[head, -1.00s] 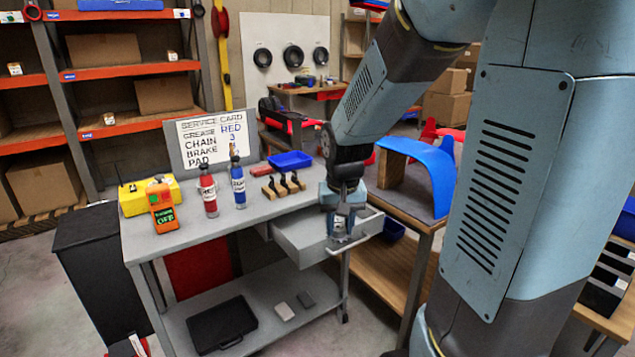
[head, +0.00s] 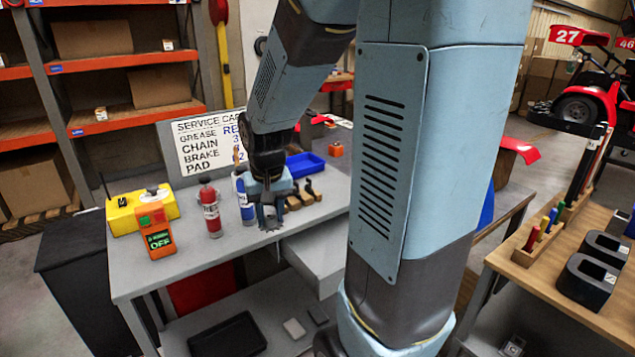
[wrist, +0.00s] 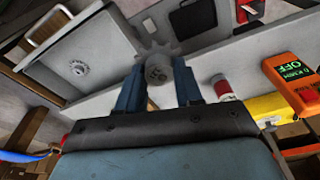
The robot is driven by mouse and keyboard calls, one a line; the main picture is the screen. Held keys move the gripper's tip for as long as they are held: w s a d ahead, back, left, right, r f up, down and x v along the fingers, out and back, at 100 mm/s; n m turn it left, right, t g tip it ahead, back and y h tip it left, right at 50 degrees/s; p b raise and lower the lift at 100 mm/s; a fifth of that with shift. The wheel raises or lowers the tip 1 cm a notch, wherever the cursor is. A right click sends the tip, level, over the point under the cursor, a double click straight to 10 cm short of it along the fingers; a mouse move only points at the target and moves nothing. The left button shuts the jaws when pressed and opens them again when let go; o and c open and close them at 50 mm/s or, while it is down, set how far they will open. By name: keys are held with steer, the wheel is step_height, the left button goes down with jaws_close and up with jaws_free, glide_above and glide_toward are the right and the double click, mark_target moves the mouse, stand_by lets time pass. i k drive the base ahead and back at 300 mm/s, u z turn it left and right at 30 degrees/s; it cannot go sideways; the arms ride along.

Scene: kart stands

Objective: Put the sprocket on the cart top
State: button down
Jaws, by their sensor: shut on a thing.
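My gripper (head: 269,207) is shut on a grey toothed sprocket (head: 271,223), which hangs below the fingers. The wrist view shows the sprocket (wrist: 157,66) and its hub between the two blue fingers. In the head view it appears over the front part of the grey cart top (head: 190,262), in front of the bottles. I cannot tell the exact gap to the surface. The open drawer (head: 318,258) of the cart is to the right and below. In the wrist view the drawer (wrist: 100,50) holds a small round metal part (wrist: 79,67).
On the cart top stand a red bottle (head: 211,215), a blue bottle (head: 245,205), an orange meter (head: 155,232), a yellow box (head: 140,207), a blue tray (head: 305,165) and a wooden tool holder (head: 303,198). The sign (head: 203,145) stands behind. The front left top is clear.

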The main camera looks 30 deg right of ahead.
mark_target(336, 188)
steer(key=z, duration=0.15)
steer(key=i, duration=0.65)
steer(key=z, duration=0.85)
steer(key=k, duration=0.8)
steer(key=z, duration=0.15)
steer(key=i, duration=0.9)
steer(key=u, duration=0.1)
